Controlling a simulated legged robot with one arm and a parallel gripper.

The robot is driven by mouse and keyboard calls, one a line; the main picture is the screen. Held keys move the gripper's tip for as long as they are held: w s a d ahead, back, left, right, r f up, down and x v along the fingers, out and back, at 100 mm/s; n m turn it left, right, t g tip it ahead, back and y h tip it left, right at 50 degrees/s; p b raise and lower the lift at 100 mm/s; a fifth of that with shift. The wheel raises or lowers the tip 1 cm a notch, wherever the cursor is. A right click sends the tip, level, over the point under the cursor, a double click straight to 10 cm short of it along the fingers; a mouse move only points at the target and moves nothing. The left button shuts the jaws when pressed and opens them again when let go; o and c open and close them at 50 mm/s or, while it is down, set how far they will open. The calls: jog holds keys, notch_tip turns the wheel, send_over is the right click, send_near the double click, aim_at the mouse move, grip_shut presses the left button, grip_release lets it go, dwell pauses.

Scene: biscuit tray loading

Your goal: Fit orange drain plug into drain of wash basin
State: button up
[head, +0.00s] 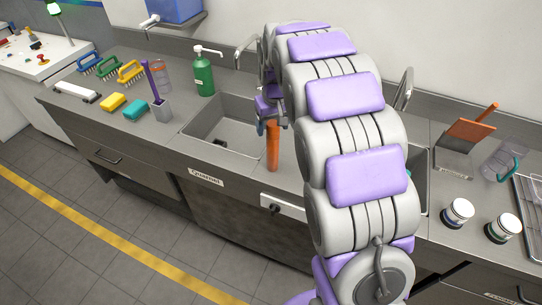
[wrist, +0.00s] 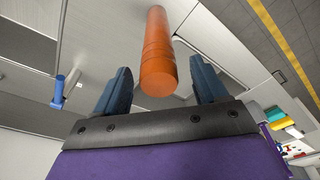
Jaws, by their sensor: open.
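The orange drain plug (head: 272,150) is a tall orange cylinder. It appears upright on the counter strip just right of the left wash basin (head: 238,108). In the wrist view the plug (wrist: 157,55) lies between the two blue fingers of my gripper (wrist: 160,68), with a gap on each side. My gripper (head: 268,121) is open at the plug's upper end in the head view, partly hidden by my arm. A small dark patch (head: 220,142) shows in the left basin; I cannot tell whether it is the drain. My arm hides most of a second basin (head: 421,199) at right.
Taps rise behind the basins.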

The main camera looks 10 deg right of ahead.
aim_at(273, 148)
notch_tip(273, 148, down, 4)
jog(key=shift+w+r+b, duration=0.1)
jog(key=shift+w+b, duration=0.05)
jog(key=shift+b, duration=0.45)
jog(key=shift+d+f, duration=0.1)
jog(key=shift+f, duration=0.1)
jog(key=shift+a, duration=0.25)
jog(key=c, duration=0.6)
jog(key=shift+d, duration=0.15)
grip_shut()
